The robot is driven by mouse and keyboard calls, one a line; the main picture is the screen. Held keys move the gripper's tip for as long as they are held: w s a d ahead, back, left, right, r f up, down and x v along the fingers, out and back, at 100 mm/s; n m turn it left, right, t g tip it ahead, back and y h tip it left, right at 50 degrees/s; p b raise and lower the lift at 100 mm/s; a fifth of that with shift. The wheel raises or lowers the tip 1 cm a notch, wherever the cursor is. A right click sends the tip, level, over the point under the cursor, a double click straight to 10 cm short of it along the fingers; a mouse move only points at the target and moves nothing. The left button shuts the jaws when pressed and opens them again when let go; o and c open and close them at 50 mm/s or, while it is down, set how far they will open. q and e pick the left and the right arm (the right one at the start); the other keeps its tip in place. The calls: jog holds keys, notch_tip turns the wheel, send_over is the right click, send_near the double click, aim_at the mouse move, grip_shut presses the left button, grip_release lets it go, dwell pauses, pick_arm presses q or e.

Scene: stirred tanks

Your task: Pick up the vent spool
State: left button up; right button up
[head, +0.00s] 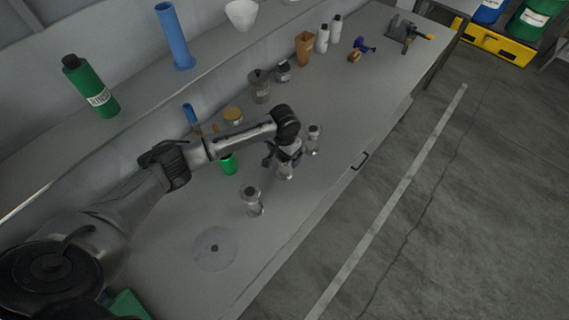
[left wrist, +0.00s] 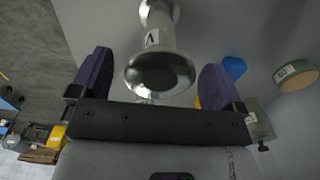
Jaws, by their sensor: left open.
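Three similar flanged metal spools stand on the grey bench: a near spool (head: 252,200), a middle spool (head: 286,170) and a far spool (head: 314,140). I cannot read in the head view which is the vent spool. My left gripper (head: 282,156) is at the middle spool and partly covers its top. In the left wrist view, a shiny spool (left wrist: 160,68) with a small dark-marked label stands between the two spread fingers of the left gripper (left wrist: 156,78). Gaps show on both sides of it. My right gripper is not in view.
A grey disc (head: 214,249) lies on the near bench. A glass jar (head: 260,86) and a brown tapered container (head: 305,48) stand farther back. The bench's right edge is mostly clear.

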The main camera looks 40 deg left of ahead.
pick_arm(q)
notch_tip(320, 180, down, 2)
jog(key=shift+f, duration=0.1)
jog(key=c, duration=1.2)
